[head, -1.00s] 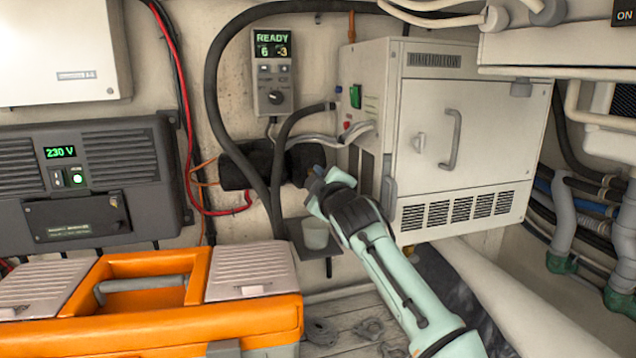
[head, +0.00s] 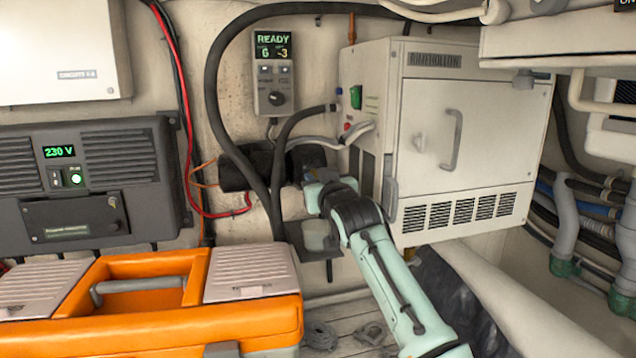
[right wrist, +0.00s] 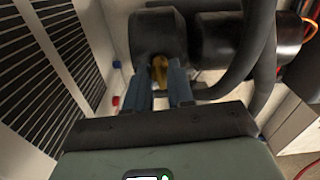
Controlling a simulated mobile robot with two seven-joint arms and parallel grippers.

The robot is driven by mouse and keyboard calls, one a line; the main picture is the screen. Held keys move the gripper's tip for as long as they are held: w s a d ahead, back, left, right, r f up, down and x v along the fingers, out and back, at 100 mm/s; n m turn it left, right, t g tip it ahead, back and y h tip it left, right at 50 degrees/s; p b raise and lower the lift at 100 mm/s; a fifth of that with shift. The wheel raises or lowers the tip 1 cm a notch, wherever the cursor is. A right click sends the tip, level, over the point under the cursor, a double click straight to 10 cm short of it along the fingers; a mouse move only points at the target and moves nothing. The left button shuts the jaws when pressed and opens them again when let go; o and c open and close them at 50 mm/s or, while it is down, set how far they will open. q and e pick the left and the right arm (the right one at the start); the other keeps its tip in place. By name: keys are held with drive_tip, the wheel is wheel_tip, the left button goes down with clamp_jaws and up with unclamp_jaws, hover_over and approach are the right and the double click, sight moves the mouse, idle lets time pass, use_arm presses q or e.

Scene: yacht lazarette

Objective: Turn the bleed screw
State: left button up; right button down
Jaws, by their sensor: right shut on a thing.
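The brass-coloured bleed screw (right wrist: 160,70) shows in the right wrist view, at the lower front of a black cylindrical body (right wrist: 157,33). My right gripper (right wrist: 172,84) has its two blue-grey fingers on either side of the screw and is shut on it. In the head view the right gripper (head: 316,180) reaches up from the lower right to the right-hand black cylinder (head: 305,158) on the wall. There the fingers and wrist hide the screw. My left gripper is in neither current view.
A pale cup (head: 317,236) stands on a small dark bracket (head: 296,240) just below my right gripper. A white cabinet (head: 470,110) is close on the right. Dark hoses (head: 277,170) run beside the cylinders. An orange toolbox (head: 180,325) fills the lower left.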

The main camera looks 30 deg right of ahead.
use_arm(q)
drive_tip(key=shift+f, duration=0.1)
use_arm(e)
drive_tip(key=shift+m, duration=0.6)
drive_tip(key=c, duration=1)
unclamp_jaws()
use_arm(q)
drive_tip(key=w+f+t+b, duration=0.1)
drive_tip(key=w+f+b, duration=0.3)
drive_tip(key=f+b, duration=0.5)
drive_tip(key=shift+a+t+b, duration=0.4)
drive_tip(key=shift+a+b, duration=0.05)
drive_tip(key=shift+b, duration=0.05)
use_arm(e)
drive_tip(key=shift+v, duration=6.75)
